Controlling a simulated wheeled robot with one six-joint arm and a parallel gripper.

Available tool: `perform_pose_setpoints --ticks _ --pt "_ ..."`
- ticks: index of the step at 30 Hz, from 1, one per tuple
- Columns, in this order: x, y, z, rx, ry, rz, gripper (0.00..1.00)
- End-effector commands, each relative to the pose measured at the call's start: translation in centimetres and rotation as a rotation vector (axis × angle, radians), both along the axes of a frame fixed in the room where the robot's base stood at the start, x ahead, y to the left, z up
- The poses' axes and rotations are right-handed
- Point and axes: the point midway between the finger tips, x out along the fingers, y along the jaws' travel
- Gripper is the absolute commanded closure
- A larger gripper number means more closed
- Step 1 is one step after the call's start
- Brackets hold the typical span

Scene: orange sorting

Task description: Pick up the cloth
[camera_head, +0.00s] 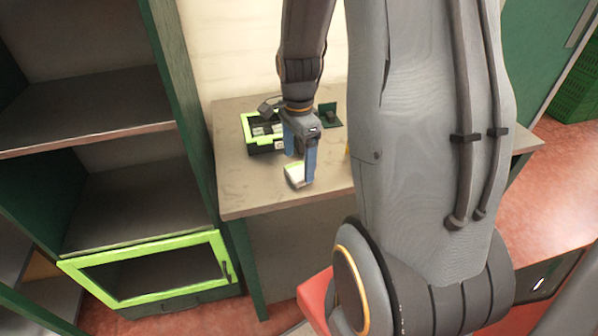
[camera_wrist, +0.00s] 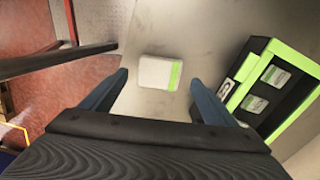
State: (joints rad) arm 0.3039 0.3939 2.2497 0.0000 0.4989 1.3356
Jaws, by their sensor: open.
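The cloth (camera_wrist: 157,72) is a small white folded pad with a green stripe along one side, lying flat on the grey table. In the wrist view it lies ahead of my gripper (camera_wrist: 160,82), between the lines of its two blue fingers, not held. In the head view my gripper (camera_head: 301,168) points down over the table, and the cloth (camera_head: 297,175) shows just below and beside the fingers, partly hidden by them. The gripper is open and empty.
A black box with a bright green rim (camera_wrist: 232,108) stands close to the right finger and holds small white-and-green items. A small dark green object (camera_head: 330,115) lies farther back on the table (camera_head: 245,190). A dark green shelf (camera_head: 185,100) stands at left.

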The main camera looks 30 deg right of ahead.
Motion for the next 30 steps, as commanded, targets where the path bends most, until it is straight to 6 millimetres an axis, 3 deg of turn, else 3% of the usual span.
perform_pose_setpoints --ticks 7,16,24,30 --pt "-0.1 0.0 -2.4 0.0 0.001 0.001 0.19" --pt "0.0 0.0 -2.8 0.0 -0.001 0.001 0.19" --pt "-0.1 0.0 -2.7 0.0 -0.001 0.001 0.63" --pt "-0.1 0.0 -2.7 0.0 -0.001 0.001 0.63"
